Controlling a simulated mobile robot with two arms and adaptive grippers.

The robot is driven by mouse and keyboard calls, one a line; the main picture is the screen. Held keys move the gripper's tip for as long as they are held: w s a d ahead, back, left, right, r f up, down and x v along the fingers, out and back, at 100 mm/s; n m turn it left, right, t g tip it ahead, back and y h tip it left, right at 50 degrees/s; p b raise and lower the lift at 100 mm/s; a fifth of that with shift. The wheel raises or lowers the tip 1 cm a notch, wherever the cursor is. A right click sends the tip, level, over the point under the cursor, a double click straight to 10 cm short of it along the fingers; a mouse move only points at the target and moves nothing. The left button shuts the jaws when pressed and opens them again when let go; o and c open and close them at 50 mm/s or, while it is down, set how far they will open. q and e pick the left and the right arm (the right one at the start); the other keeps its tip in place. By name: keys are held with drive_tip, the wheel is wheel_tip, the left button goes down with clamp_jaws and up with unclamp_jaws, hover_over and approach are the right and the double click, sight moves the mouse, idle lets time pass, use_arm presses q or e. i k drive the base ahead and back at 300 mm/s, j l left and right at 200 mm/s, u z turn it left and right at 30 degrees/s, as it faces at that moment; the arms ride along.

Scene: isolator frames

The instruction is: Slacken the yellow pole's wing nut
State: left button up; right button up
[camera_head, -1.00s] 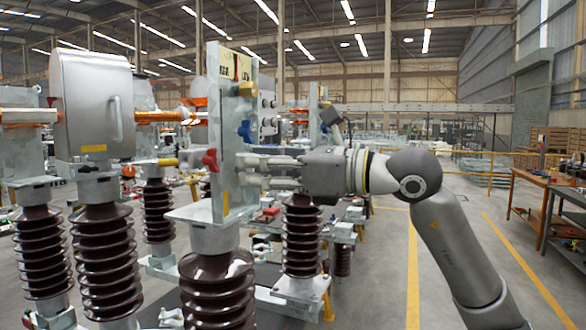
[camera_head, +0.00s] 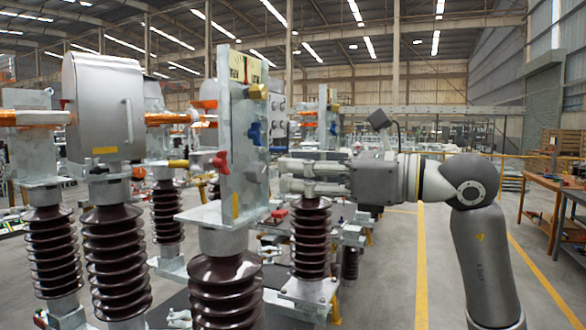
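The yellow wing nut (camera_head: 257,91) sits near the top of an upright pale metal plate (camera_head: 238,165). On the same plate, a blue wing nut (camera_head: 254,133) is below it and a red one (camera_head: 220,162) is lower left. My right gripper (camera_head: 284,175) reaches in from the right, pointing left. Its two fingers are apart, one above the other, with nothing seen between them. The fingertips appear just right of the plate's edge, below the level of the yellow and blue nuts. My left gripper is not in view.
The plate stands on a brown ribbed insulator (camera_head: 228,290). A grey metal box (camera_head: 103,105) and more insulators stand to the left. Another insulator (camera_head: 312,240) stands below my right gripper. A wooden workbench (camera_head: 545,195) is far right, with open floor before it.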

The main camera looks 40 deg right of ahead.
sight(254, 133)
drive_tip(key=i+l+z, duration=0.15)
drive_tip(key=z, duration=0.2)
drive_tip(key=i+l+z, duration=0.2)
drive_tip(key=z, duration=0.2)
drive_tip(key=i+l, duration=0.05)
